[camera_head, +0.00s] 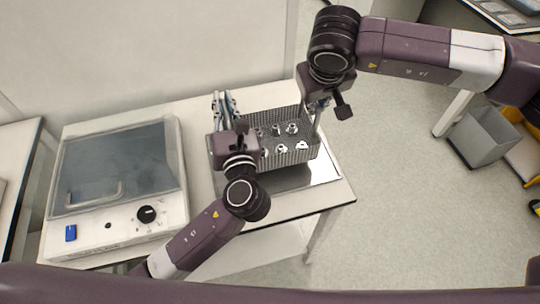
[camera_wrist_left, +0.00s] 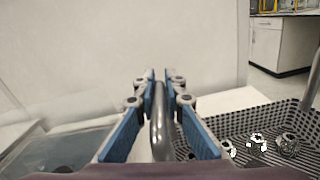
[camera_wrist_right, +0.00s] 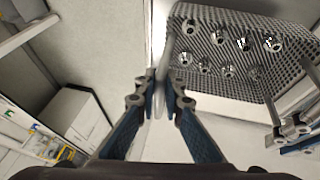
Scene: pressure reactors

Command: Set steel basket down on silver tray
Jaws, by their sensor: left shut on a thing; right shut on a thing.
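The steel basket (camera_head: 290,157) is a perforated mesh box with several small metal parts inside. It is over the silver tray (camera_head: 316,177) on the table's right part; I cannot tell whether it touches the tray. My left gripper (camera_head: 222,104) is shut on the basket's left handle, a metal bar between its blue pads in the left wrist view (camera_wrist_left: 158,110). My right gripper (camera_head: 318,108) is shut on the right handle, seen in the right wrist view (camera_wrist_right: 163,85). The basket's mesh also shows in the right wrist view (camera_wrist_right: 225,80). My left arm hides the basket's left side.
A device with a dark glass lid (camera_head: 115,170), a black knob and a blue switch stands left on the white table (camera_head: 200,104). A wall is behind. A grey bin (camera_head: 484,136) stands on the floor at right.

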